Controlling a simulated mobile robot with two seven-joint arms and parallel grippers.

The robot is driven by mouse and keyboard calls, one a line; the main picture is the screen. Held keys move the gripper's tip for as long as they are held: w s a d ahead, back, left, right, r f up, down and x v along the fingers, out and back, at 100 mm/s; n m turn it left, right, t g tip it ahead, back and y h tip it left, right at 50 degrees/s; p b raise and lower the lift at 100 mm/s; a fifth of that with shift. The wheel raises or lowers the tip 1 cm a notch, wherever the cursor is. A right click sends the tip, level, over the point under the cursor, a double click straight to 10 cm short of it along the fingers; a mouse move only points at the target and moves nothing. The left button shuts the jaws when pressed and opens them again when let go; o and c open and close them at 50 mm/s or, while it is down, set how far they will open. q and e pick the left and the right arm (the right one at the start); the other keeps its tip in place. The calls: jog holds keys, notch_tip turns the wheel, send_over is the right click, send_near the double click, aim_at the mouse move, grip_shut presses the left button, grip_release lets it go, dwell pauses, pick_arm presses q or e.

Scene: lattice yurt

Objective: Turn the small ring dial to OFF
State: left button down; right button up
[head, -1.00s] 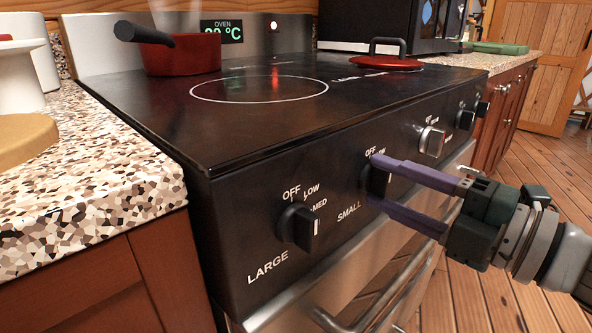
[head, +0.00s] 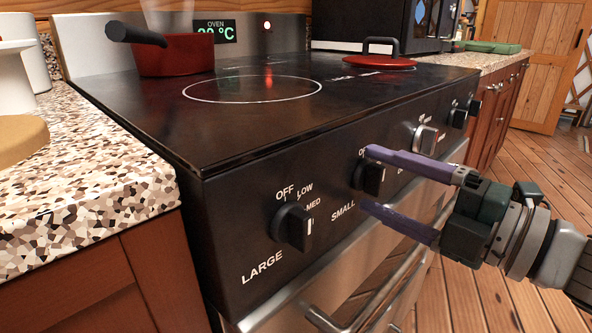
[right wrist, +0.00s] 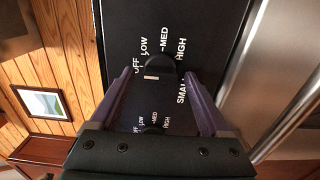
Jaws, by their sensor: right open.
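The small ring dial (head: 369,179) is a black knob on the stove's dark front panel, with SMALL printed at its lower left. It also shows in the right wrist view (right wrist: 160,63), with OFF, LOW, MED and HIGH around it. Its exact setting cannot be told. My right gripper (head: 364,179) is open, its purple fingers above and below the dial; I cannot tell whether either touches it. In the wrist view the dial sits between the fingertips (right wrist: 157,75). My left gripper is not in view.
The large ring dial (head: 293,227) is to the left, and a silver-faced dial (head: 425,138) to the right. An oven handle (head: 370,300) runs below the panel. A red pan (head: 175,55) and red lid (head: 374,63) are on the stovetop. A speckled counter (head: 90,170) is at left.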

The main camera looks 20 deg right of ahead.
jog(key=v, duration=1)
jog(key=shift+p, duration=0.45)
